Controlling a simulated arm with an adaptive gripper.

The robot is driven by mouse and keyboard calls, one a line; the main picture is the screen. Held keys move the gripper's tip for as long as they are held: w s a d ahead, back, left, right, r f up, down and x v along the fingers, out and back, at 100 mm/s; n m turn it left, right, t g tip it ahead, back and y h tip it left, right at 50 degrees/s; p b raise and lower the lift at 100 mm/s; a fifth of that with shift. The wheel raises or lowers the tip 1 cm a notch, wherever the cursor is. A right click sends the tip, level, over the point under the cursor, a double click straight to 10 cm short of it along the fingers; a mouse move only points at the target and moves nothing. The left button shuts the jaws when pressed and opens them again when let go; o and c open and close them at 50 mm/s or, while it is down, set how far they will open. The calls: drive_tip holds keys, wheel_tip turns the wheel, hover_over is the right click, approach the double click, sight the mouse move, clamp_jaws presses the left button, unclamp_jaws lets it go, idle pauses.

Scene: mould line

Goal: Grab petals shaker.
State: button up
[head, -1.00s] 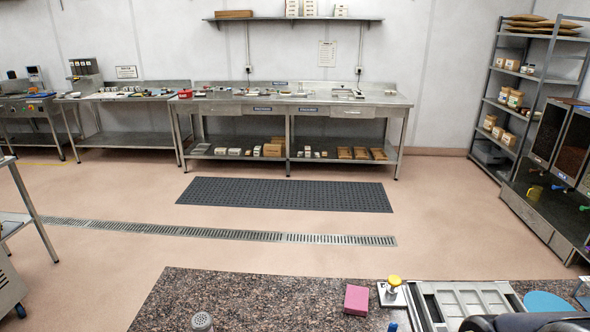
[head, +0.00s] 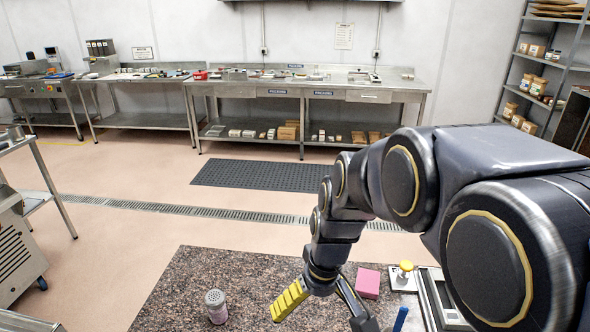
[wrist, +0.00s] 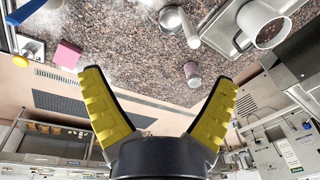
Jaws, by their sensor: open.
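The petals shaker (head: 216,308) stands upright on the speckled stone counter, with a grey perforated lid and a pinkish body; I cannot read a label. In the wrist view what looks like the same shaker (wrist: 192,74) is beyond the fingers, nearer the right one. My gripper (head: 318,316) has yellow ridged fingers and is to the right of the shaker, apart from it. In the wrist view my gripper (wrist: 159,79) is spread wide with nothing between its fingers.
A pink block (head: 367,283) and a yellow-knobbed tool (head: 404,270) are right of my gripper. A metal scoop (wrist: 176,20) and a pot with dark contents (wrist: 264,24) show in the wrist view. The counter (head: 225,265) behind the shaker is clear.

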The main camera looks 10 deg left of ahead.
drive_tip(key=w+a+f+n+t+y, duration=0.1)
drive_tip(key=w+a+f, duration=0.2)
drive_tip(key=w+a, duration=0.15)
drive_tip(key=w+a+f+n, duration=0.2)
drive_tip(key=w+a+f, duration=0.2)
drive_tip(key=a, duration=0.2)
drive_tip(key=n+t+y, duration=0.1)
drive_tip(key=n, duration=0.1)
approach(215, 297)
drive_tip(key=x, duration=0.4)
drive_tip(key=shift+d+f, duration=0.15)
drive_tip(key=shift+f, duration=0.2)
drive_tip(key=shift+w+a+f, duration=0.15)
drive_tip(key=shift+a+f, duration=0.25)
drive_tip(key=shift+f, duration=0.2)
drive_tip(key=shift+x, duration=3.35)
drive_tip(key=shift+a+r, duration=0.1)
drive_tip(key=shift+r, duration=0.05)
drive_tip(key=c, duration=1.2)
